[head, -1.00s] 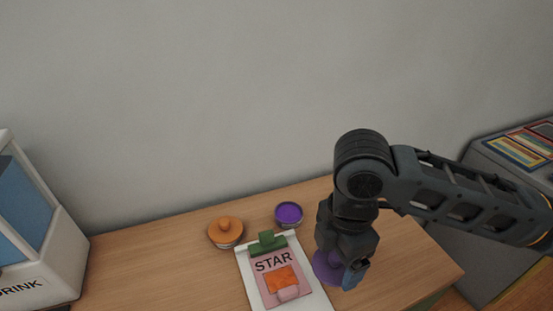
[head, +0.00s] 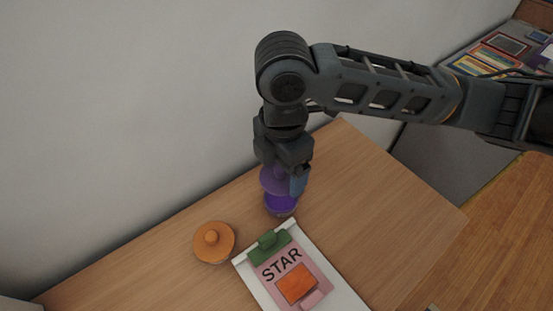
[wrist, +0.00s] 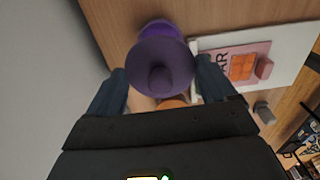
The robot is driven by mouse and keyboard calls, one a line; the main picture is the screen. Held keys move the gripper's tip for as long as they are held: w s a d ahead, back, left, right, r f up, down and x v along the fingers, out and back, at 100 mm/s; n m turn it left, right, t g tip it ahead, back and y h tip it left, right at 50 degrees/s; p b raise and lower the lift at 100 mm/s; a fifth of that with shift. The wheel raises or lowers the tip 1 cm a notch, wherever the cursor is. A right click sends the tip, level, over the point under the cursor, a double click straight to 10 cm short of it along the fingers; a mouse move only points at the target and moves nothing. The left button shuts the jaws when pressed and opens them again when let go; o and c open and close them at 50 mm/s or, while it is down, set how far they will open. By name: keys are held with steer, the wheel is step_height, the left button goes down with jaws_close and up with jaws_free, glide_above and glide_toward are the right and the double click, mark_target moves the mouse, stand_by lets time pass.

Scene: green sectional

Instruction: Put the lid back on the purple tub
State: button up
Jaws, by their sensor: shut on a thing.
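My gripper (head: 287,182) is shut on the purple lid (head: 270,181), a round disc with a knob. The lid is between my two fingers in the wrist view (wrist: 160,62), its knob towards the camera. The purple tub (head: 281,203) stands on the table, open at the top, directly below the lid in the head view. In the wrist view the tub (wrist: 158,26) shows partly behind the lid's far edge, so the two are not shown fully lined up there. A small gap seems to remain, but I cannot tell whether they touch. My fingers hide part of the lid in the head view.
An orange-lidded tub (head: 214,242) stands to the left. A white board with a pink STAR card and green clip (head: 268,246) lies in front of the purple tub. The grey wall (head: 120,120) is close behind. The table's right side (head: 375,215) is clear.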

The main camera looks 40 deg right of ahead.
steer(key=shift+f+b, duration=2.4)
steer(key=shift+f, duration=0.75)
steer(key=shift+d+f, duration=0.1)
steer(key=shift+f, duration=0.05)
steer(key=o, duration=0.8)
steer(key=shift+r+p, duration=2.9)
steer(key=shift+r, duration=0.65)
steer(key=shift+c, duration=0.4)
